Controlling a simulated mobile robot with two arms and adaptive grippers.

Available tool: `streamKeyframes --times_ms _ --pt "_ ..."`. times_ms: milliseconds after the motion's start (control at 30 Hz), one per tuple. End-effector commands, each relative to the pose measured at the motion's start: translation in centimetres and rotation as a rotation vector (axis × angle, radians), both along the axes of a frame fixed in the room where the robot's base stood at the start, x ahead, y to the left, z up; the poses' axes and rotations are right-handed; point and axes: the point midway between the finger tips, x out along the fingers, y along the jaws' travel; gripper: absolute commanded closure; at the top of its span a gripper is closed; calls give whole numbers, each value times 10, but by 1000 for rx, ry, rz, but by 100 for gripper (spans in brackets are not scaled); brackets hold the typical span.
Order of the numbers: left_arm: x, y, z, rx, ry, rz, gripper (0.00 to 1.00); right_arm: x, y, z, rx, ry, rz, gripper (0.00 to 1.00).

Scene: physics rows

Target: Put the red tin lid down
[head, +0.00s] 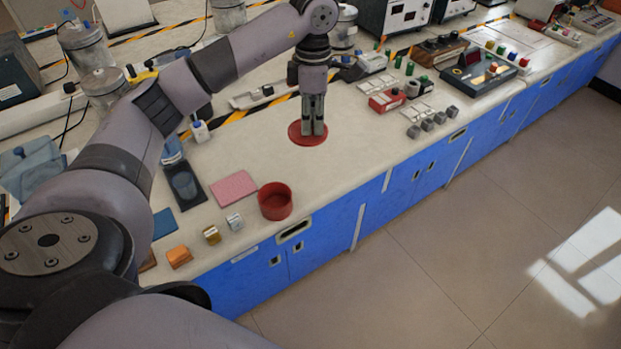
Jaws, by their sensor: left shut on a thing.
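The red tin lid (299,138) is a flat red disc at the middle of the bench top, under my left gripper (313,130). My left gripper points straight down with its fingers close together, shut on the lid. The lid looks level and lies at or very near the bench surface; I cannot tell whether it touches. The fingers hide part of the lid. An open red tin (275,202) stands upright near the bench's front edge, to the lower left of the lid. My right gripper is not in view.
A pink pad (234,188), a dark tray (185,186) and small orange and metal blocks lie left of the tin. Grey blocks (426,125) and a red box (387,101) stand to the right. Glass jars (85,46) stand at the back left. Bench top around the lid is clear.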

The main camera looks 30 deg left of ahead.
Motion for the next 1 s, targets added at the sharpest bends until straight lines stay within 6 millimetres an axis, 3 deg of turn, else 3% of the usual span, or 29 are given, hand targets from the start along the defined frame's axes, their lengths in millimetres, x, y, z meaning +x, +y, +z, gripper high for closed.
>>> streamKeyframes --times_ms 133,400,1000 --pt "-2 0 -40 1 9 -3 100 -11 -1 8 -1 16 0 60" --pt "-2 -1 -108 -1 7 -4 100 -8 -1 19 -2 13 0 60" --pt "-1 -1 -174 0 3 -6 100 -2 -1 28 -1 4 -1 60"
